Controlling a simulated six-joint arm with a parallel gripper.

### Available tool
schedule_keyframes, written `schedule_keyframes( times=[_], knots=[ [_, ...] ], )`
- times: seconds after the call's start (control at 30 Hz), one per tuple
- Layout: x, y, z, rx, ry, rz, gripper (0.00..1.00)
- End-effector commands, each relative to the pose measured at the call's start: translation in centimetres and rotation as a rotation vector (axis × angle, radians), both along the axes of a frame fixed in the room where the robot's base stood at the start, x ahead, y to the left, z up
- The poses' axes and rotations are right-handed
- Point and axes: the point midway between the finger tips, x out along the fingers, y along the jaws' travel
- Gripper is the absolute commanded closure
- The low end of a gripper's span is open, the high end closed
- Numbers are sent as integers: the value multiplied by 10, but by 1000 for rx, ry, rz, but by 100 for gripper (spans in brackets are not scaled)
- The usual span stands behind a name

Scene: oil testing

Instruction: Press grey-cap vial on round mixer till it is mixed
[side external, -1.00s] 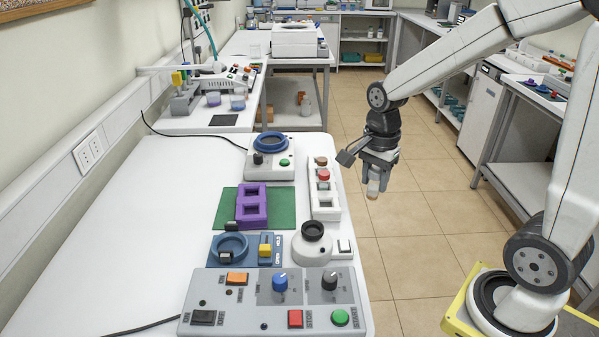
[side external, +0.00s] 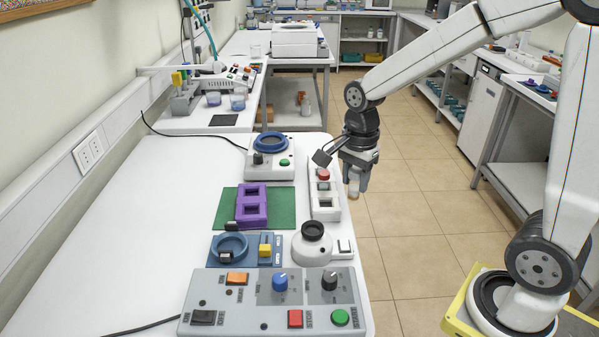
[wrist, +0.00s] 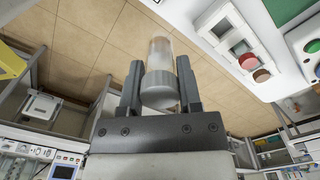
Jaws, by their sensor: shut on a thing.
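My gripper (side external: 357,166) is shut on the grey-cap vial (side external: 353,187), beyond the right edge of the bench and above floor level. In the wrist view, the grey cap (wrist: 160,90) is between my fingers, and the clear body with pale, cloudy contents extends away from them. The round mixer (side external: 312,250) is a white, rounded unit with a black cup on top. It stands near the bench's right edge, nearer the camera than my gripper. The vial is apart from it.
A white rack (side external: 325,206) holds a red-cap vial (wrist: 248,61) and a brown-cap vial (wrist: 261,75). A purple holder (side external: 251,205) stands on a green mat (side external: 282,208). A grey control panel (side external: 235,315) is at the front. The bench's left side is clear.

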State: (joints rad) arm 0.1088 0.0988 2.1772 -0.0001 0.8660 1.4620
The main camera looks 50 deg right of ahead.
Motion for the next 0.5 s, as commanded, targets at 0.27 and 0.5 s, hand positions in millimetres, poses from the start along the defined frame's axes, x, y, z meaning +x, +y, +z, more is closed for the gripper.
schedule_keyframes(
  times=[0.27, 0.5],
  knots=[
    [32, 50, 1, 0, 0, 6, 100],
    [43, 74, 1, 0, 0, 1, 100]
  ],
)
